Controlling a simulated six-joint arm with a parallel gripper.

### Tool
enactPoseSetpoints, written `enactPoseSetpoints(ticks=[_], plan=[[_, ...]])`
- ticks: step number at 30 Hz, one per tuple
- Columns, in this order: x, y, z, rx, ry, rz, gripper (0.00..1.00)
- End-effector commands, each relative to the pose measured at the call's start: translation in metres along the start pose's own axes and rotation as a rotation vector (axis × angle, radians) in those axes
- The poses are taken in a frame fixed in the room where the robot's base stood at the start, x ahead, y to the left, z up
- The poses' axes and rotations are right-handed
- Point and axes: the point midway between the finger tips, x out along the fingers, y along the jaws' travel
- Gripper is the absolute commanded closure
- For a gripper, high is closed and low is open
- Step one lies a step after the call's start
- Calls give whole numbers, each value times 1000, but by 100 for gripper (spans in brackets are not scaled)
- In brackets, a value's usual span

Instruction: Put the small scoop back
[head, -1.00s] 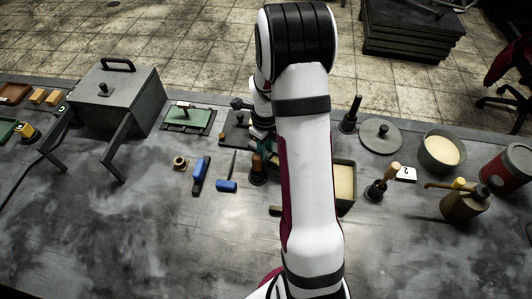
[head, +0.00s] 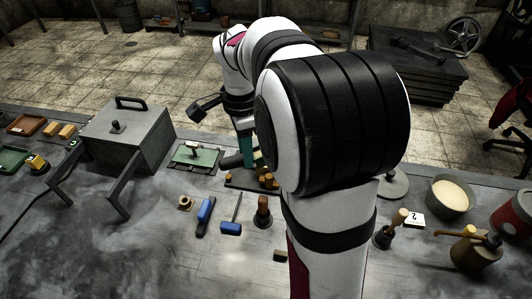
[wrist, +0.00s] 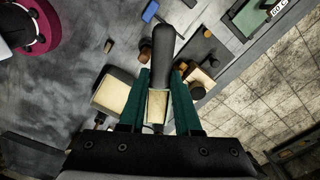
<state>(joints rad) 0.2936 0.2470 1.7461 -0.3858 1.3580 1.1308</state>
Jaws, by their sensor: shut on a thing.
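My gripper (wrist: 163,88) has teal fingers and is shut on the small scoop. The scoop's dark rounded handle (wrist: 165,48) points away from the gripper in the wrist view, and a pale, sand-coloured part (wrist: 157,104) shows between the fingers. In the head view my gripper (head: 246,150) is above the bench's back edge, near a dark board with small wooden pieces (head: 250,183). I cannot tell which spot is the scoop's own place.
A box of pale sand (wrist: 113,94) shows in the wrist view. A green plate (head: 196,157), blue-handled brush (head: 205,216) and wooden-handled rammer (head: 263,212) lie near the board. A grey lidded box (head: 125,140) stands left. A sand bowl (head: 450,197) is at right.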

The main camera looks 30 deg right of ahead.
Motion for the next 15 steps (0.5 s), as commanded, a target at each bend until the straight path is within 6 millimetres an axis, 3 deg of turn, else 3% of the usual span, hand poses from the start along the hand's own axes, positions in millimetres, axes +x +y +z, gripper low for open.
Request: enactPoseSetpoints(ticks=[6, 15], plan=[[-23, 8, 42, -676, 1, -4, 100], [-42, 22, 78, -1329, 1, -3, 100]])
